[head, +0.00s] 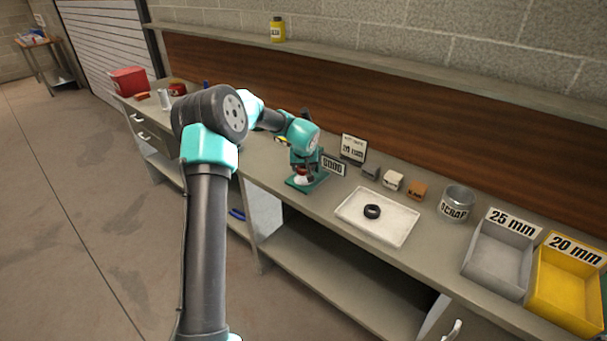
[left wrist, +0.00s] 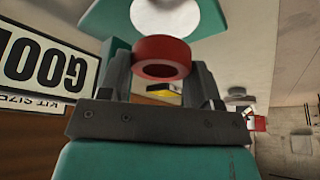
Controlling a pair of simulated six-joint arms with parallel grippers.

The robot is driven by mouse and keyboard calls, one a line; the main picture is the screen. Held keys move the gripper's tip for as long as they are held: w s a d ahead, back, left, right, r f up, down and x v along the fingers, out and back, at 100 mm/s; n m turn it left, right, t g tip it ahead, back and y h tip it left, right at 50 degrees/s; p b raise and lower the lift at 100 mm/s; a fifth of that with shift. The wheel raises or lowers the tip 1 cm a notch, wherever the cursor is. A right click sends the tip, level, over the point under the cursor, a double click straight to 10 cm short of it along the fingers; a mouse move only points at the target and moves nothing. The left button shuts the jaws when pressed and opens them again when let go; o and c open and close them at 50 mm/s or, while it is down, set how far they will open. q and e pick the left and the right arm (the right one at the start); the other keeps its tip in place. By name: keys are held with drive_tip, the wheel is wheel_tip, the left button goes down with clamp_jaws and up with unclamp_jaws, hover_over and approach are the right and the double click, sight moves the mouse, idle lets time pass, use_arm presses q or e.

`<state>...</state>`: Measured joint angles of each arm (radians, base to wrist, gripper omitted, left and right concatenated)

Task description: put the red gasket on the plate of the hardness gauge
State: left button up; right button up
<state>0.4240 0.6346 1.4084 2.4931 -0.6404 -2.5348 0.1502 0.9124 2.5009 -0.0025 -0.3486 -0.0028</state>
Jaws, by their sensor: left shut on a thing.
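The hardness gauge (head: 321,181) is teal and stands on the bench. Its round white plate (head: 303,181) shows at the front of its base. My left gripper (head: 301,168) is at the gauge, close to the plate. In the left wrist view it is shut on the red gasket (left wrist: 162,54), a thick ring held between the fingertips. The white plate (left wrist: 166,14) shows beyond the gasket in that view. Whether the gasket touches the plate cannot be told. My right gripper is not in view.
A white tray (head: 350,218) with a black ring (head: 372,211) lies to the right of the gauge. Small blocks, a scrap tin (head: 457,203), a grey 25 mm bin (head: 494,262) and a yellow 20 mm bin (head: 562,292) stand farther right. A GOOD sign (head: 333,166) is close beside the gauge.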

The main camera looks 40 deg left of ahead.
sight(304, 169)
use_arm(q)
drive_tip(key=shift+f, duration=1.75)
drive_tip(key=o, duration=0.9)
drive_tip(key=shift+f, duration=0.15)
drive_tip(key=v, duration=1.2)
